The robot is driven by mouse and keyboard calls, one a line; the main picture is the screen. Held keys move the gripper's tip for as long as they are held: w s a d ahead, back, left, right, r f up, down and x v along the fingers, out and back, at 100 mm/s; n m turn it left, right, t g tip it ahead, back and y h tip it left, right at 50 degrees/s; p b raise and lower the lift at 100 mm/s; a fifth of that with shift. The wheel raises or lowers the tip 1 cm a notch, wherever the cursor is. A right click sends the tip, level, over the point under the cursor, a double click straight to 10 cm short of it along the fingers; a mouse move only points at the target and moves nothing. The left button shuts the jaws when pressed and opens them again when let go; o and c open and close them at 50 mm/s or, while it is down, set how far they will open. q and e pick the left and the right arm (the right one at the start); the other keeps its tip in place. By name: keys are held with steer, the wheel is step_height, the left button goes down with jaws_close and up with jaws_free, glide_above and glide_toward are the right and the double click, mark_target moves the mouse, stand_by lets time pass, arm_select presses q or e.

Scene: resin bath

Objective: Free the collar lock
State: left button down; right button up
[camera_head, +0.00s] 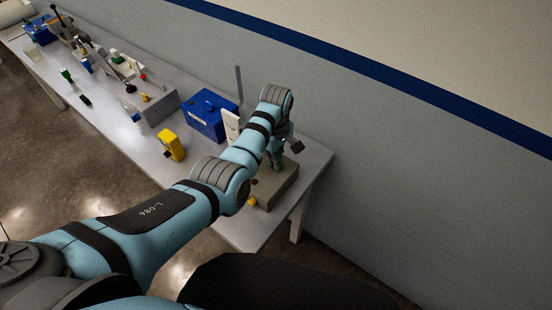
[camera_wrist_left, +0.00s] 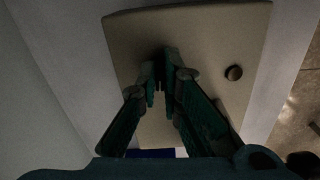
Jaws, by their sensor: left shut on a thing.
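A grey-beige box (camera_head: 278,187) stands at the near right end of the bench, and a small yellow part (camera_head: 252,202) shows at its front. My left gripper (camera_head: 274,163) points down at the top of this box. In the left wrist view, the box top (camera_wrist_left: 200,35) lies under my left gripper (camera_wrist_left: 161,72), whose fingers are close together on something small that they hide. A dark round knob (camera_wrist_left: 233,73) sits on the box top to the right of the fingers, apart from them. I cannot make out the collar lock itself. My right gripper is out of view.
A blue box (camera_head: 208,114), a white sign (camera_head: 231,126) and a yellow device (camera_head: 171,146) stand on the bench (camera_head: 115,108) to the left. Several tools and fixtures crowd its far end. A grey wall (camera_head: 400,165) runs behind it.

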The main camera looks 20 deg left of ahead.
arm_select(q)
steer(key=shift+a+n, duration=0.1)
steer(key=shift+n, duration=0.5)
steer(key=c, duration=1.8)
jaws_free()
steer(key=shift+f, duration=0.1)
steer(key=shift+o, duration=0.2)
step_height(320, 180, up, 8)
steer(key=shift+f, duration=0.2)
